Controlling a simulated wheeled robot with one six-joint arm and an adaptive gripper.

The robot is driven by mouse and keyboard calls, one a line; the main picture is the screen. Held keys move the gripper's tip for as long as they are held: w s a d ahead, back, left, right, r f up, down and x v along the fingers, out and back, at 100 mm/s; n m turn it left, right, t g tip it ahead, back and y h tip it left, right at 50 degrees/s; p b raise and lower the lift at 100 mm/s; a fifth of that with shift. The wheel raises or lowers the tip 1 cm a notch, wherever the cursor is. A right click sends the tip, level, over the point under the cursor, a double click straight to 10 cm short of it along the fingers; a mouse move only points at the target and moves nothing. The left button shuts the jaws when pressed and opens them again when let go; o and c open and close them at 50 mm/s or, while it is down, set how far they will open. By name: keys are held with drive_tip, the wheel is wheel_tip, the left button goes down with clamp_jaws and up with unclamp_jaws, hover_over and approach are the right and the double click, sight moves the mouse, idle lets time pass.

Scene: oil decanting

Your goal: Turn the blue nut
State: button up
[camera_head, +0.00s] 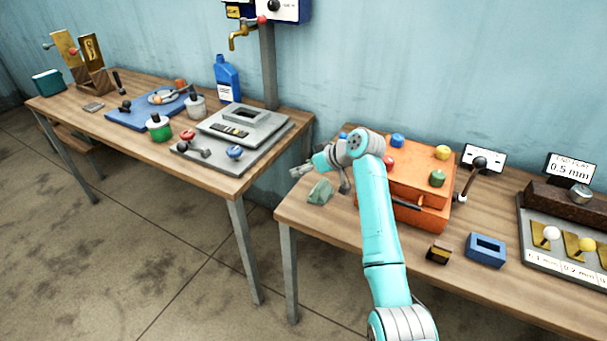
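A blue nut-like piece (397,140) sits on top of the orange box (425,165), near its back edge. Another small blue piece (343,136) shows just behind my wrist, partly hidden. My gripper (296,172) is at the left of the right-hand table, left of the orange box and apart from both blue pieces. It points left, near the gap between the tables. Its fingers are too small to show whether they are open or shut. My arm covers the left part of the box and part of a red piece (389,160).
Yellow (443,152) and green (437,177) pieces stand on the box, with a black-knobbed lever (470,178) at its right. A crumpled green cloth (320,192) lies below my gripper. A blue block (486,250) and a yellow-black block (438,254) lie in front.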

drive_tip(key=shift+s+a+f+y, duration=0.3)
drive_tip(key=shift+s+a+y, duration=0.1)
drive_tip(key=shift+s+a, duration=0.45)
